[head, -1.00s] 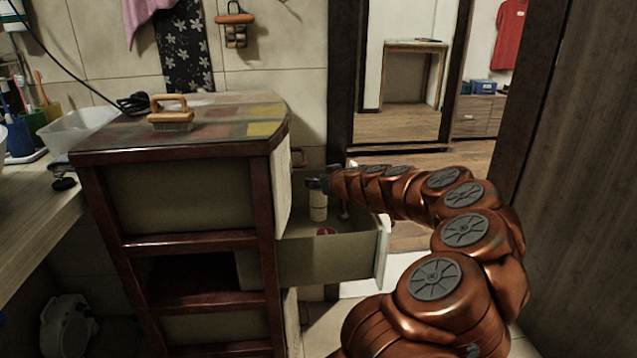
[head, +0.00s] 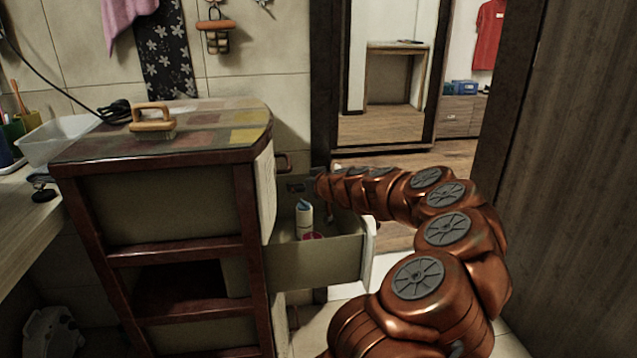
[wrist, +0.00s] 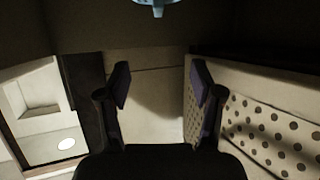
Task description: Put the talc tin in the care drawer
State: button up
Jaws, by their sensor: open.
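The care drawer (head: 325,262) is pulled out from the right side of the wooden cabinet. A white tin with a blue cap (head: 304,220), which looks like the talc tin, stands upright inside it; its base is hidden by the drawer wall. My gripper (head: 298,186) is just above and behind the tin, apart from it, and looks dark and small there. In the wrist view, the two fingers of my gripper (wrist: 160,88) are spread with nothing between them. A pale blue piece (wrist: 157,5) shows at the top edge; I cannot tell whether it is the cap.
A pink round item (head: 312,236) lies beside the tin in the drawer. A wooden-handled brush (head: 153,124) sits on the cabinet top (head: 215,135). A white basin (head: 60,138) stands at the left. A doorway is behind my arm, with a dark wood panel (head: 580,180) at right.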

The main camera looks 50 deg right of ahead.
jog(key=p+v, duration=0.1)
jog(key=v, duration=1.1)
jog(key=shift+r, duration=0.25)
jog(key=shift+r, duration=0.1)
